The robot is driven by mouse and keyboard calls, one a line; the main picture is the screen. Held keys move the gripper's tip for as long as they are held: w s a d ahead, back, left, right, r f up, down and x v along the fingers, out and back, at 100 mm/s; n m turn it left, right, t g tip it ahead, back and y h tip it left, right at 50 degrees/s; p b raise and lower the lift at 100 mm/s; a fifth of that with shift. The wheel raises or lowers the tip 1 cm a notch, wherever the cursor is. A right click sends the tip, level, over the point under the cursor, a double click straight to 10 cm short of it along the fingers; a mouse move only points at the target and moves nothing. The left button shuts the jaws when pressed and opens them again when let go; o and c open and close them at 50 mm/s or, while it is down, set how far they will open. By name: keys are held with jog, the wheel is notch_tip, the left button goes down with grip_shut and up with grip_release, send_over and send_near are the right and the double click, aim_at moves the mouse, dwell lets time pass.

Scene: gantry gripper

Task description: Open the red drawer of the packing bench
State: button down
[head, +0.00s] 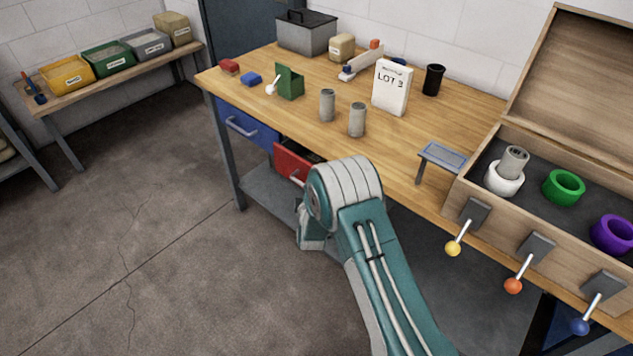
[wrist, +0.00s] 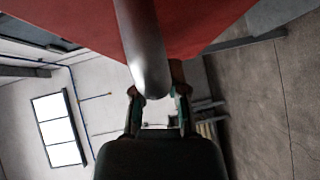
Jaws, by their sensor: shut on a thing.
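The red drawer (head: 291,163) of the packing bench stands partly pulled out, with a dark gap showing behind its front at the top. Its pale handle (head: 296,178) is partly covered by my arm in the head view. In the wrist view the red drawer front (wrist: 210,28) fills the top, and the grey metal handle (wrist: 146,50) runs down between my fingers. My gripper (wrist: 159,92) is shut on this handle. In the head view my gripper is hidden behind my teal and grey arm.
The blue drawer (head: 246,129) beside it is closed. The bench top (head: 300,125) holds two grey cylinders, a white LOT 3 box and a wooden case (head: 470,200) with levers on its front. A lower shelf (head: 265,190) sits under the drawers. Floor at left is clear.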

jog(key=s+a, duration=1.2)
jog(key=s, duration=0.4)
jog(key=shift+f, duration=0.25)
jog(key=c, duration=0.6)
grip_release()
jog(key=shift+c, duration=0.2)
jog(key=shift+w+a, duration=0.1)
jog(key=shift+a, duration=0.05)
jog(key=shift+r, duration=0.1)
jog(key=s+d+r, duration=0.1)
jog(key=s, duration=1)
jog(key=shift+s+d+r, duration=0.25)
jog(key=shift+s, duration=0.1)
